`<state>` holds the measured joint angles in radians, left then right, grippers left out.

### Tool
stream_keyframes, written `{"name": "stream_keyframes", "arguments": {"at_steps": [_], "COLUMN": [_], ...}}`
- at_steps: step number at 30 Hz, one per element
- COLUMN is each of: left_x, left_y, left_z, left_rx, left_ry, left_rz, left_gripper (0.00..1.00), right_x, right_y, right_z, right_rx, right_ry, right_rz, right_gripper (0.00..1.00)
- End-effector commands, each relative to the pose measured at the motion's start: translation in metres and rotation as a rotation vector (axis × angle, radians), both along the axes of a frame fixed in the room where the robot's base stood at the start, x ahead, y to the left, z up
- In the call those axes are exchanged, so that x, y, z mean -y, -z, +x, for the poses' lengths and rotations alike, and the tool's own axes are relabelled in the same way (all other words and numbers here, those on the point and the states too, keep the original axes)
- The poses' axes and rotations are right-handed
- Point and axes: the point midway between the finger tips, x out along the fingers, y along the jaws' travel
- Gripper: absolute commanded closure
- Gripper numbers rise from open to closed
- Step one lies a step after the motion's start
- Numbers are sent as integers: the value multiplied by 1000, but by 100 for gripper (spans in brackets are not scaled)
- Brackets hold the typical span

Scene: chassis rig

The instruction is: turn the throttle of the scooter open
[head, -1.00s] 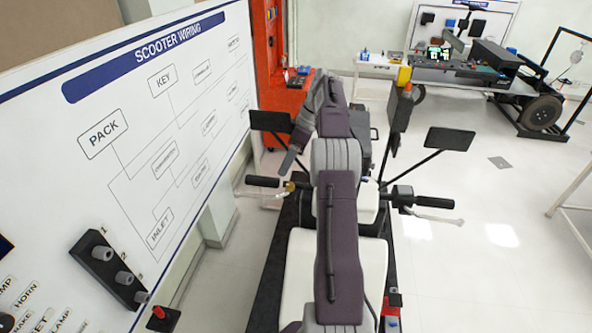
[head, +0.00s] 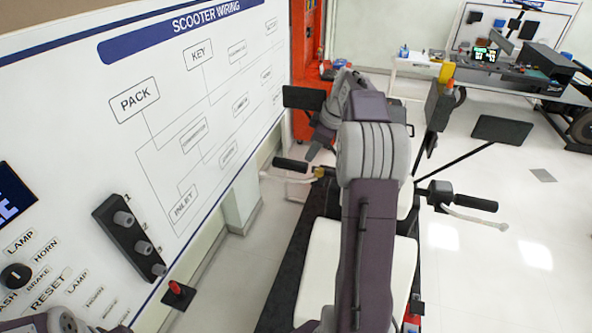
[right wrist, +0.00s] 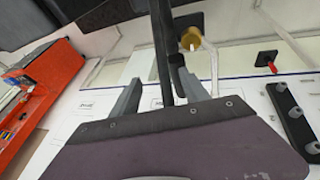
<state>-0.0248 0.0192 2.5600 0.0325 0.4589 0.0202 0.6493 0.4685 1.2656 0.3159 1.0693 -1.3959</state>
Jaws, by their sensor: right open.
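The scooter's white seat (head: 322,265) and handlebar are in the middle of the head view. Its right black grip (head: 475,202) has a pale lever and stands clear of my arm. Its left black grip (head: 291,164) has a gold fitting (head: 320,172) at its inner end. My right gripper (head: 317,147) is close to this left grip, partly hidden by my purple arm. In the right wrist view my right gripper (right wrist: 157,92) is open. A dark grip (right wrist: 176,72) and a long dark bar appear between its fingers; contact cannot be told. My left gripper is not seen.
A wiring board (head: 215,110) with a knob block (head: 128,238) stands along the left. Black mirrors (head: 303,98) flank the handlebar. A red cabinet (head: 307,60) stands behind.

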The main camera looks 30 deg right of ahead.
Motion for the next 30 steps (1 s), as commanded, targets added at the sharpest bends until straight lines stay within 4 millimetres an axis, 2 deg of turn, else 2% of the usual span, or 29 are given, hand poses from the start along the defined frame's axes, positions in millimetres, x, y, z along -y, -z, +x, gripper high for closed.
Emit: {"name": "stream_keyframes", "arguments": {"at_steps": [1,3,6,11,21,25,30], "left_x": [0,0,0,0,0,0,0], "left_y": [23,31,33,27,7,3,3], "left_z": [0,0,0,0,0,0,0], "left_rx": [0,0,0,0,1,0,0], "left_ry": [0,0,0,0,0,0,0], "left_rz": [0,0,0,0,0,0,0], "left_gripper": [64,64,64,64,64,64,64], "right_x": [-20,-40,-49,-50,-51,-51,-51], "right_y": [10,1,-8,-6,51,65,70], "right_z": [-2,-2,2,5,36,44,46], "right_rx": [14,33,54,50,47,49,51], "right_ry": [-31,-65,-87,-88,-87,-86,-87], "right_rz": [-19,-33,-46,-42,-40,-40,-42], "right_gripper": [47,47,47,47,47,47,47]}}
